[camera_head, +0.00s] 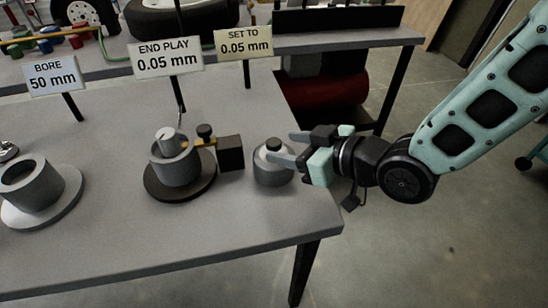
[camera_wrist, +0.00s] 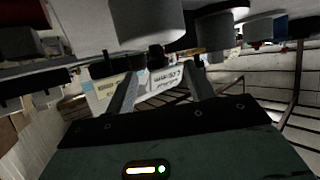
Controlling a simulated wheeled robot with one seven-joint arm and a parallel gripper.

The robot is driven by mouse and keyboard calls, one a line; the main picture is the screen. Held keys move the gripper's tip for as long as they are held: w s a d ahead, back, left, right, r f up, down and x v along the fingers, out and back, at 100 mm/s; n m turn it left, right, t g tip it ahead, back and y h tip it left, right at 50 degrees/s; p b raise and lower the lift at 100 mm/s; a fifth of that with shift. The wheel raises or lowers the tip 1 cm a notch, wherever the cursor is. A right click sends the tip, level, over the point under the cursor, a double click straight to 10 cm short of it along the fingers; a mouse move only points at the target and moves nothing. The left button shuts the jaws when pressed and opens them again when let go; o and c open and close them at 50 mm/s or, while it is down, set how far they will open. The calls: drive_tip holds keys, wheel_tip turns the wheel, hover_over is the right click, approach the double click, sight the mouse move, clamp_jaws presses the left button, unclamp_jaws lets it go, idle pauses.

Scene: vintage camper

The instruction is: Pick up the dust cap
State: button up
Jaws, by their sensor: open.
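The likely dust cap (camera_head: 273,172) is a squat grey cylinder with a dark top and a pale knob. It stands upright near the table's right edge. My gripper (camera_head: 286,147) reaches in from the right with its fingers spread at the top of this piece. The near finger overlaps the top in the head view; I cannot tell whether it touches. In the wrist view my gripper (camera_wrist: 162,84) shows its two fingers apart with nothing held between them. A grey cylinder (camera_wrist: 147,22) hangs at the top of that inverted-looking view, beyond the fingers; it may be the same piece.
Left of it, a dark round base holds a grey hub (camera_head: 176,167) with a dial-like fixture and black block (camera_head: 231,153). A grey ring (camera_head: 32,187) on a disc stands farther left. Signs, including END PLAY (camera_head: 167,57), stand behind. The table's front (camera_head: 170,240) is clear.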

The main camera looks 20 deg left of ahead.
sight(275, 142)
drive_tip(key=x, duration=0.4)
drive_tip(key=shift+w+a, duration=0.25)
drive_tip(key=shift+a, duration=0.1)
drive_tip(key=c, duration=1.1)
drive_tip(key=shift+c, duration=0.2)
